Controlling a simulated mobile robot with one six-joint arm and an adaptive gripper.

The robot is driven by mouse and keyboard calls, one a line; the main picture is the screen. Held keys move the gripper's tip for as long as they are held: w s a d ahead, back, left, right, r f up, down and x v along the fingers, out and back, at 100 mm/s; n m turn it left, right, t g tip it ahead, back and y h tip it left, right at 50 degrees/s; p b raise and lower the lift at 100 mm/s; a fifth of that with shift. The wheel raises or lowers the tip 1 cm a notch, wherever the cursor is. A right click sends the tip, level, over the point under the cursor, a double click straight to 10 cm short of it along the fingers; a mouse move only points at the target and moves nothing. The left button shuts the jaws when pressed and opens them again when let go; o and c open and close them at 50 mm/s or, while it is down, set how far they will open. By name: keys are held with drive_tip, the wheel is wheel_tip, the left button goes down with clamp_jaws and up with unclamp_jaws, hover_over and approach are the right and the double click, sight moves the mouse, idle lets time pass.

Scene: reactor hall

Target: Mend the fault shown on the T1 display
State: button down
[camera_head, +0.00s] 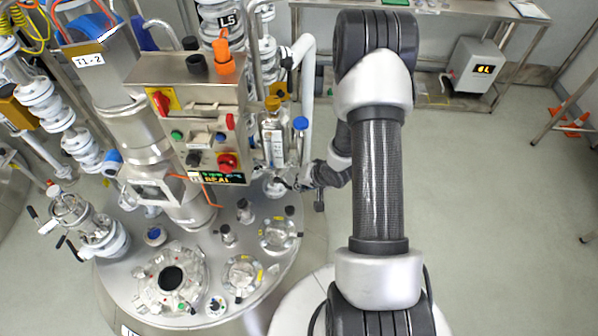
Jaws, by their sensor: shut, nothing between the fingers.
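A steel control box (195,120) stands on the reactor vessel, with a red-and-yellow rotary switch (160,101), a green button (177,135) and a red knob (228,162). A small dark display (218,179) with coloured lettering sits at its lower edge; its text is too small to read surely. A label reading T1-2 (88,60) is on the steel column to the left. My gripper (283,182) is small and dark at the far end of my arm, beside the control box and above the vessel lid. It looks shut and empty; its fingertips are hard to make out.
The round vessel lid (205,250) carries several ports and fittings. Glass and white pipes rise behind the box. A grey unit with an amber display (473,65) stands on a bench shelf at the back right. Orange cones (570,122) lie far right. Floor at right is clear.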

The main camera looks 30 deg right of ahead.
wheel_tip(320, 180, down, 2)
drive_tip(key=shift+s+d+f+m+t+y, duration=0.1)
drive_tip(key=shift+m+t+y, duration=0.3)
drive_tip(key=shift+t+y, duration=0.55)
drive_tip(key=shift+a+f+t+y+b, duration=0.25)
drive_tip(key=shift+f+t+y+b, duration=0.5)
drive_tip(key=shift+f+y+b, duration=0.25)
drive_tip(key=t+y+b, duration=0.1)
drive_tip(key=b, duration=0.1)
drive_tip(key=w+a+f+m+t+y+b, duration=0.1)
drive_tip(key=b, duration=0.1)
drive_tip(key=f+t+y+b, duration=0.1)
drive_tip(key=b, duration=0.1)
drive_tip(key=shift+w+a+f+m, duration=0.1)
drive_tip(key=shift+w+a+m, duration=0.1)
drive_tip(key=shift+a+m, duration=0.1)
drive_tip(key=shift+a+f, duration=0.1)
